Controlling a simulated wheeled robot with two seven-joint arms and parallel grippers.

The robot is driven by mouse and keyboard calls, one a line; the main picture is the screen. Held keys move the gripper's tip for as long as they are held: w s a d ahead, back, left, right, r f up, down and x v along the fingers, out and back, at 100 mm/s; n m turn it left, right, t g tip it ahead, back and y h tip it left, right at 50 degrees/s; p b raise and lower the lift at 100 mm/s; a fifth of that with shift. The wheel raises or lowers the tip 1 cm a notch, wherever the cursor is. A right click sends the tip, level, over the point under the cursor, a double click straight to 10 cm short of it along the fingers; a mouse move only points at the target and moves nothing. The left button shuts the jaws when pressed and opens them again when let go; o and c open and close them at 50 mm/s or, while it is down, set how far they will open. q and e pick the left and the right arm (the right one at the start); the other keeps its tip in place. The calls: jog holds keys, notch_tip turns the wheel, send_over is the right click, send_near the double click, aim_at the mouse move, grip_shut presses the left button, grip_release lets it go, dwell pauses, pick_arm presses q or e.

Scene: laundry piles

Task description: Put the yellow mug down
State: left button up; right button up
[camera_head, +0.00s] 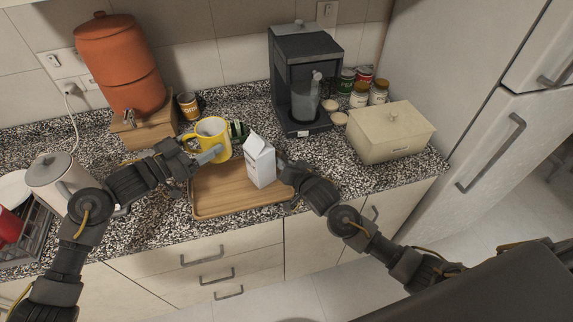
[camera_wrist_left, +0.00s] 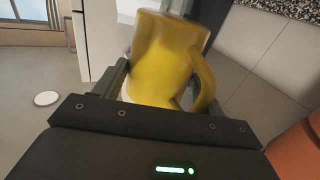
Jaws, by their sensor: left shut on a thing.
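The yellow mug (camera_head: 212,133) is at the back left of the wooden tray (camera_head: 213,201) in the head view, tilted a little. My left gripper (camera_head: 211,154) is shut on it, and its fingers hide part of the mug's front. In the left wrist view the mug (camera_wrist_left: 163,62) fills the space between the fingers, with its handle to the right. I cannot tell whether its base touches anything. My right gripper (camera_head: 281,166) is beside a white carton (camera_head: 260,161) on the tray; its fingers are too small and hidden to tell their opening.
A green striped item (camera_head: 238,130) is right of the yellow mug. The coffee machine (camera_head: 303,50), jars and a beige box (camera_head: 391,133) stand right. The tray's front left is clear.

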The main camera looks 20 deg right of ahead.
aim_at(221, 161)
grip_shut()
pick_arm(q)
jog(key=shift+s+d, duration=0.1)
jog(key=shift+d, duration=0.2)
jog(key=d+n+t+y, duration=0.1)
jog(key=t, duration=0.1)
jog(key=s+d+n+t+y, duration=0.1)
jog(key=n+t, duration=0.1)
jog(key=shift+s+d+f+y, duration=0.15)
jog(key=shift+d+y, duration=0.15)
jog(key=shift+y, duration=0.1)
jog(key=shift+s+a+f+n+t+y, duration=0.1)
jog(key=shift+s+f+n+t+y, duration=0.05)
jog(key=shift+n+t+y, duration=0.35)
jog(key=shift+s+f+n+t+y, duration=0.1)
jog(key=shift+s+n+t+y, duration=0.05)
jog(key=shift+n+t+y, duration=0.3)
jog(key=shift+s+a+f+n+t+y, duration=0.5)
jog(key=shift+f+y, duration=0.4)
jog(key=shift+f, duration=1.35)
jog(key=shift+s+a+f+n+t+y, duration=0.35)
jog(key=shift+a+f+n+t+y, duration=0.4)
jog(key=shift+f, duration=1.45)
jog(key=shift+s+a+f+n+t+y, duration=0.45)
jog(key=shift+f+n+y, duration=0.4)
jog(key=shift+f, duration=1.4)
